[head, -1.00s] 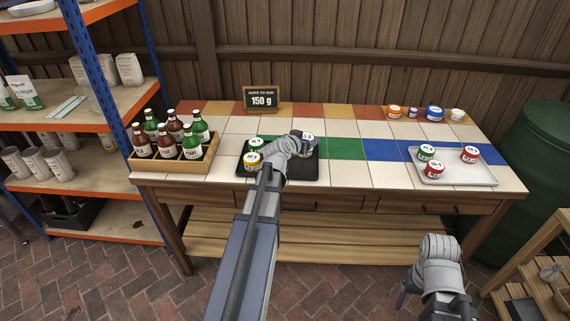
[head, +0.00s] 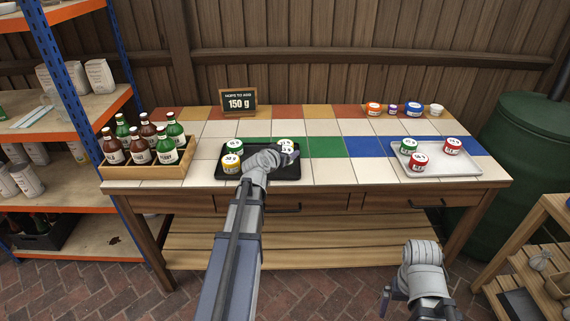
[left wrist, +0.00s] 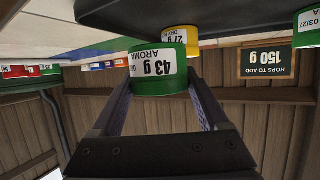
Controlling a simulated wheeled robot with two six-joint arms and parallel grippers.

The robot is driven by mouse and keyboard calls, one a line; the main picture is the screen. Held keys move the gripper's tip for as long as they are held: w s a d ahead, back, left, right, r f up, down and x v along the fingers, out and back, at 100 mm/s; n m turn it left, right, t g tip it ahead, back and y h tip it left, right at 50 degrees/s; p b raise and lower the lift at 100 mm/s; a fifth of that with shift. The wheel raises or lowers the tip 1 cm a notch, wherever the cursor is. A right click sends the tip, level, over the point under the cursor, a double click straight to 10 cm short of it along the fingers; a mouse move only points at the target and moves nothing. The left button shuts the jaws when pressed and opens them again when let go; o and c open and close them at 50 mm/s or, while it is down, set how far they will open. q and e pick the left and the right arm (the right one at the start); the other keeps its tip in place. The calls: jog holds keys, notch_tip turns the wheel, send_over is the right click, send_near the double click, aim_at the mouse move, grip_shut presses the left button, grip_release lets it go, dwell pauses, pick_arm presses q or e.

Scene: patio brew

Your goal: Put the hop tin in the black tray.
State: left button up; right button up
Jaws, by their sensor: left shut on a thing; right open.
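My left gripper (left wrist: 157,95) is shut on a green tin (left wrist: 158,62) labelled "43 g Aroma". In the head view the held tin (head: 285,144) is over the right rear part of the black tray (head: 262,172). The tray's dark edge is close by in the left wrist view; I cannot tell whether the tin touches the tray. Another green tin (head: 232,143) and a yellow tin (head: 231,163) stand at the tray's left side. The wrist view shows the yellow one (left wrist: 180,42) marked 27 g. My right gripper (head: 385,300) is open, low in front of the bench.
A crate of bottles (head: 145,171) stands left of the tray. A "150 g" sign (head: 238,102) is behind it. A light tray (head: 437,170) with a green and two red tins is at the right. Several small jars line the back right. The tiles between the trays are clear.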

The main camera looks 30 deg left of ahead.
pick_arm(q)
notch_tip(320, 180, down, 4)
jog(key=b, duration=0.3)
jog(key=shift+r, duration=0.25)
jog(key=o, duration=1.3)
jog(key=shift+c, duration=0.2)
jog(key=shift+r, duration=0.1)
jog(key=p+v, duration=0.4)
jog(key=v, duration=0.8)
jog(key=shift+a, duration=0.1)
